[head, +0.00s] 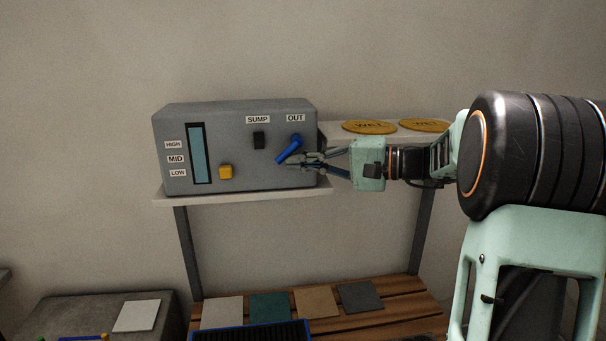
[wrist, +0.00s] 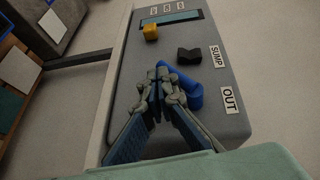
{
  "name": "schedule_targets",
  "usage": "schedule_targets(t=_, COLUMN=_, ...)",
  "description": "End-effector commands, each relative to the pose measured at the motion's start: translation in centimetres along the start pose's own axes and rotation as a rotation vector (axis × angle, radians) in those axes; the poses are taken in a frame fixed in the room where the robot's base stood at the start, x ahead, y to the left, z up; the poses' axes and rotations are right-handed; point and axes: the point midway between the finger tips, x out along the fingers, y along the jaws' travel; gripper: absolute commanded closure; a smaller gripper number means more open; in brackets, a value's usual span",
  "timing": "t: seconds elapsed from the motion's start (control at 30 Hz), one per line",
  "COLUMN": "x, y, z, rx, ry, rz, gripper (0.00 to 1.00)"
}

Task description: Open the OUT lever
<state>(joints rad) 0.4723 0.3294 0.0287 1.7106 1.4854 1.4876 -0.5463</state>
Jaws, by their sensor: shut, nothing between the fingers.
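The grey box (head: 240,182) stands on a shelf. Its blue OUT lever (head: 289,150) sits under the OUT label (head: 295,117) and slants down to the left. In the wrist view the blue lever (wrist: 190,92) shows partly behind my fingers. My gripper (head: 290,161) is shut and empty, with its fingertips close beside the lever's lower end. It also shows in the wrist view (wrist: 162,72). I cannot tell whether the fingertips touch the lever.
A black SUMP switch (head: 259,140) and a yellow button (head: 225,171) are on the same front face, left of the lever. A level gauge (head: 199,153) is at the far left. Two yellow WET discs (head: 369,127) lie on the shelf at right. Coloured squares (head: 269,306) lie on the slatted bench below.

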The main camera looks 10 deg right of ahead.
Motion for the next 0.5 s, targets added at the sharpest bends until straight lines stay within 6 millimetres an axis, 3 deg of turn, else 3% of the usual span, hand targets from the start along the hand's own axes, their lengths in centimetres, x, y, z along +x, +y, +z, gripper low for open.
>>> schedule_targets(t=0.5, x=1.05, y=-0.01, z=0.58, rx=0.149, ry=0.007, rz=-0.285, gripper=1.0)
